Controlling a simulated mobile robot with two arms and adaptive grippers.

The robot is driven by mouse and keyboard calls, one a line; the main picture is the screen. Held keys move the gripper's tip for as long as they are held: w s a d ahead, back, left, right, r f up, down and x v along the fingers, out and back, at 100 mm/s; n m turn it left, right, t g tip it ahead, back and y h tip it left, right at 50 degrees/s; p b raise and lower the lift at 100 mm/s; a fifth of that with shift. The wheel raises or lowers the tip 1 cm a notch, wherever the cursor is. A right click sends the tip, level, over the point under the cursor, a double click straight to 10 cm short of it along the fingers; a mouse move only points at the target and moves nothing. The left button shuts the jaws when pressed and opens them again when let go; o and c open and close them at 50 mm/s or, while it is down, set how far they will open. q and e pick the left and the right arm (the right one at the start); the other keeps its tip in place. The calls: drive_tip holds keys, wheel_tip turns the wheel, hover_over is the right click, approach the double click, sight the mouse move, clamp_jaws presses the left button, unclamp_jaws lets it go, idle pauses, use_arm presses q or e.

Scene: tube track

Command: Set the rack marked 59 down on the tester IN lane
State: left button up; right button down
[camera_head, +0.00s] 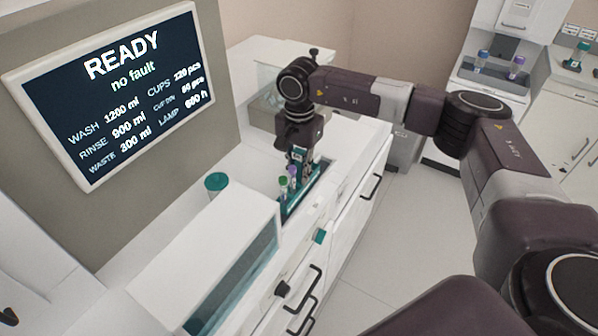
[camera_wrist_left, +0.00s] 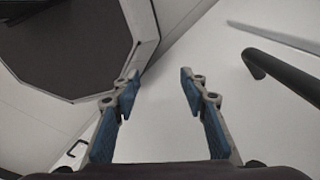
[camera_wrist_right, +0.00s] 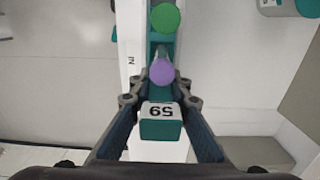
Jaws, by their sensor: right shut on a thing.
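The rack marked 59 (camera_wrist_right: 159,111) shows its label and teal end in the right wrist view. It carries a green-capped tube (camera_wrist_right: 165,18) and a purple-capped tube (camera_wrist_right: 162,71); both show small in the head view. My right gripper (camera_head: 300,160) is shut on the labelled end of the rack. The tester IN lane (camera_head: 316,183) is a teal channel on the white bench. Its IN mark (camera_wrist_right: 131,57) is beside the rack. The rack is lined up over or in the lane; I cannot tell whether it rests on the floor. My left gripper (camera_wrist_left: 158,80) is open and empty.
The tester's white housing (camera_head: 205,245) stands at the near end of the lane. A screen (camera_head: 115,85) reads READY, no fault. A teal cap (camera_head: 216,182) stands on the bench behind the housing. Drawer handles (camera_head: 371,187) stick out along the front. More tubes (camera_head: 516,66) stand far right.

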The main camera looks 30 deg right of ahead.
sight(299, 151)
drive_tip(key=shift+f, duration=0.15)
drive_tip(key=shift+f+b, duration=0.25)
drive_tip(key=shift+b, duration=0.25)
drive_tip(key=shift+f+b, duration=0.35)
drive_tip(key=shift+b, duration=0.05)
idle(0.4)
drive_tip(key=c, duration=1.7)
unclamp_jaws()
drive_tip(key=shift+c, duration=0.2)
drive_tip(key=shift+r, duration=0.1)
wheel_tip(299, 151, up, 12)
drive_tip(key=shift+f, duration=0.1)
